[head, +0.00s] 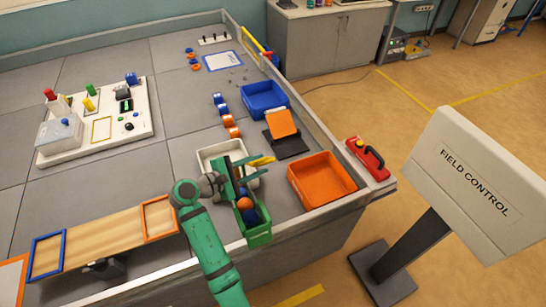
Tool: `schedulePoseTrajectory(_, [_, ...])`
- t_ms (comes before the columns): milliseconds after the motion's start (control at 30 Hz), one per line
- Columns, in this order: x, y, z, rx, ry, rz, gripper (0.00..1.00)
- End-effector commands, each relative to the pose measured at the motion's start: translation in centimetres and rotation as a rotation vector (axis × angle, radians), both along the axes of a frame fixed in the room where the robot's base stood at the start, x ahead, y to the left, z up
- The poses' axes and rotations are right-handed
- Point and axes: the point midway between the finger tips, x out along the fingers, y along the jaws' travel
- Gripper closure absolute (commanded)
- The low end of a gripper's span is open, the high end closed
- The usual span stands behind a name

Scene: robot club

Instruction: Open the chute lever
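A green chute (260,237) stands near the front edge of the field table, holding an orange ball (244,202) and a blue ball (251,216). A yellow bar (261,161), which looks like the chute lever, sticks out to the right at the chute's far end, roughly level. My green arm reaches up from the bottom, and my gripper (229,178) is at the chute's upper left side, just left of the yellow bar. The fingers blend with the green chute parts, so I cannot tell whether they are open or touch the bar.
A white tray (208,157) lies just behind my gripper. An orange bin (323,180), a blue bin (264,99) and a black stand with an orange plate (282,123) are to the right. The table has a raised rim.

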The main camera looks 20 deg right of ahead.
Motion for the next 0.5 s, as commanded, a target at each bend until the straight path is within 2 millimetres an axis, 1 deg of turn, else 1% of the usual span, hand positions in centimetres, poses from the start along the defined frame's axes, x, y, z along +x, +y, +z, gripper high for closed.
schedulePoseTrajectory(33, [0.3, -1.0, -0.2, -0.001, 0.000, -0.004, 0.69])
schedulePoseTrajectory(200, [1.2, -3.8, -1.0, 0.000, -0.001, -0.002, 0.69])
schedulePoseTrajectory(400, [1.9, -6.1, -1.6, 0.000, -0.001, -0.005, 0.69])
schedulePoseTrajectory(500, [2.0, -6.7, -1.8, -0.001, -0.001, -0.005, 0.69])
